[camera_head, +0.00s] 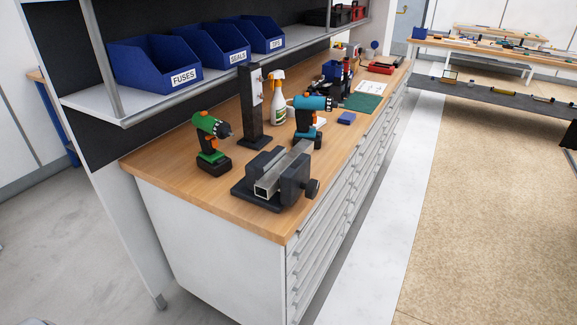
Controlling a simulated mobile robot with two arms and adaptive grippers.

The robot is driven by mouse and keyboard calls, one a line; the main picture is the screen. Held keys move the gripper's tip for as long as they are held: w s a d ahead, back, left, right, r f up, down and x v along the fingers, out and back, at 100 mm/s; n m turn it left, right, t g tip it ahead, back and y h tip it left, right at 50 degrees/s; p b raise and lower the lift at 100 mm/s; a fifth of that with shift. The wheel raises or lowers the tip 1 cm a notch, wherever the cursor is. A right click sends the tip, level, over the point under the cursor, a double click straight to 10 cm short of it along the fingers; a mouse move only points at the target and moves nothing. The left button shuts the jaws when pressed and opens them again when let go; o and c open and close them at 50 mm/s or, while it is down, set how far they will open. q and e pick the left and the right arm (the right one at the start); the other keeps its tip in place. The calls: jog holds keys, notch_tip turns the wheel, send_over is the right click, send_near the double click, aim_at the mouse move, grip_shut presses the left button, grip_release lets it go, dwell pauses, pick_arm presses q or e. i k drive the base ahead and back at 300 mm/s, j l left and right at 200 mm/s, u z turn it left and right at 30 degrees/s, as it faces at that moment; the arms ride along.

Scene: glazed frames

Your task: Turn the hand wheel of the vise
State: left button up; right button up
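The dark grey vise (290,184) sits on the wooden bench top near its front right edge. A square metal tube lies between its jaws (285,168), with its open end facing me. The round black hand wheel (312,189) is on the vise's right side, close to the bench edge. Neither of my grippers shows in the head view, and nothing touches the wheel.
A green drill (211,140) stands left of the vise. A dark post (251,105), a spray bottle (277,102) and a teal drill (311,118) stand behind it. A shelf with blue bins (155,62) overhangs the back. The floor right of the bench (370,225) is clear.

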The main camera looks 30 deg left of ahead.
aim_at(311, 189)
jog(key=u, duration=0.35)
jog(key=i+l+u, duration=0.2)
jog(key=l+u, duration=0.15)
jog(key=i+l+u, duration=0.1)
jog(key=l+u, duration=0.25)
jog(key=i+l+u, duration=0.1)
jog(key=l+u, duration=0.6)
jog(key=l, duration=0.15)
